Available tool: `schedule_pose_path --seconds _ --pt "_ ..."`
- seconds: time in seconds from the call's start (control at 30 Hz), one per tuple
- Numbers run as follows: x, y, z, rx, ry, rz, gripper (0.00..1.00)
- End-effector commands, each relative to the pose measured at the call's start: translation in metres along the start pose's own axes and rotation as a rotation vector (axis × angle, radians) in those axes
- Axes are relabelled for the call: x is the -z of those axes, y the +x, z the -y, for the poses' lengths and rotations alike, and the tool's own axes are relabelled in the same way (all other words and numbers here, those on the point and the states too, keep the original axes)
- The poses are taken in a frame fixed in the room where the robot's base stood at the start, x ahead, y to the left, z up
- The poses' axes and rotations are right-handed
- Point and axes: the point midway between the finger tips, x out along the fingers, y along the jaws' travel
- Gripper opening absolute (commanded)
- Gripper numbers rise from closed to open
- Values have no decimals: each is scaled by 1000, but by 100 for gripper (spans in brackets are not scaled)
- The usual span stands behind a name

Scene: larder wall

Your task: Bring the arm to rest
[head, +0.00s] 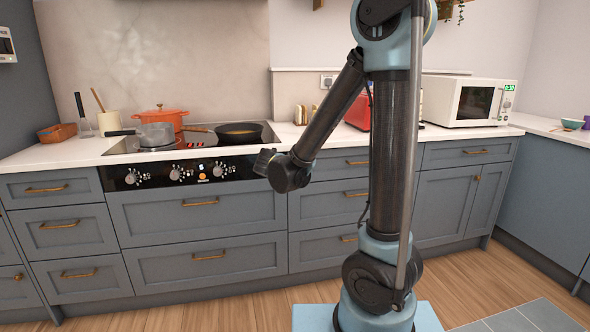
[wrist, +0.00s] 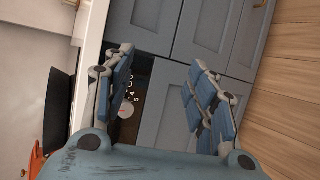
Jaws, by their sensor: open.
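My gripper (wrist: 160,72) is open in the wrist view, its two blue-padded fingers spread well apart with nothing between them. Beyond the fingers are the grey cabinet fronts (wrist: 215,30) and a cooker knob (wrist: 126,111). In the head view my arm stands upright from its base, with its upper link folded down and to the left. That link ends in front of the drawers, just right of the cooker's control panel (head: 180,173). The fingers cannot be made out clearly in the head view.
A hob (head: 190,143) carries a grey saucepan (head: 156,135), an orange pot (head: 160,115) and a black frying pan (head: 239,131). A red appliance (head: 357,112) and a white microwave (head: 466,101) stand on the worktop farther right. The wooden floor (head: 485,275) at right is clear.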

Motion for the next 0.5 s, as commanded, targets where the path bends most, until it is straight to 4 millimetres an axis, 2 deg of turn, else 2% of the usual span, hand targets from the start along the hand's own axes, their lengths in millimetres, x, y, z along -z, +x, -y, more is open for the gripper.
schedule_pose_path --seconds 0.03,0.2,0.5 --pt "-20 -1 4 34 43 19 52" --pt "-75 -9 23 145 194 73 52" --pt "-156 -39 68 331 468 172 52"
